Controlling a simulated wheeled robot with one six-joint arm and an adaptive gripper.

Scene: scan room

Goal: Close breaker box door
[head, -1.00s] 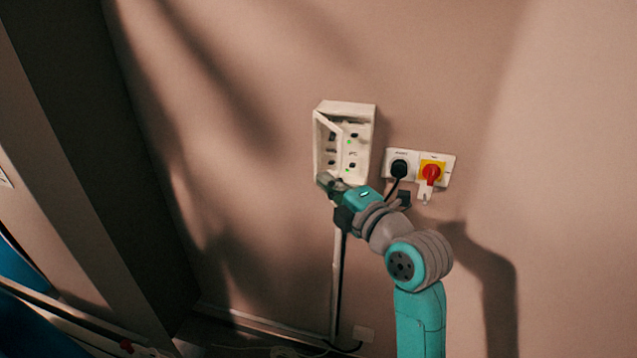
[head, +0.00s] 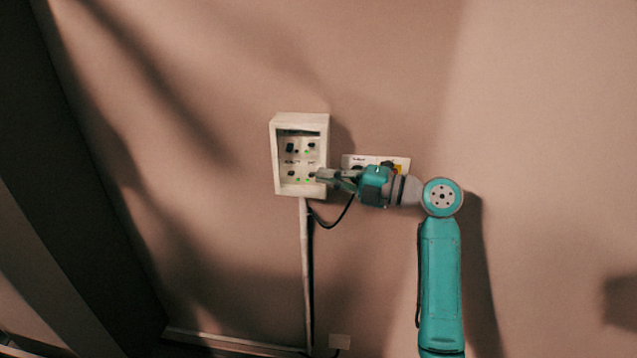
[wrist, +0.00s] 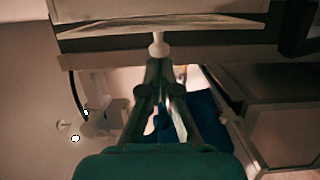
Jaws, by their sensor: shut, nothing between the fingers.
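The pale breaker box (head: 273,160) is mounted on the wall left of my gripper in the head view. Its switches show in the front opening. Its door, which stood out at the left before, now looks nearly in line with the box front; I cannot tell whether a gap is left. My gripper (head: 320,175) is shut and empty, with its tips at the lower right of the box front. In the wrist view my gripper (wrist: 159,66) points at a small white knob (wrist: 158,45) on a pale panel, touching it or very close.
A white socket plate (head: 360,159) with a yellow part (head: 398,168) sits right of the box, partly hidden behind my gripper. A black cable (head: 335,220) hangs below it. A pale conduit (head: 304,260) runs down from the box. The wall around is bare.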

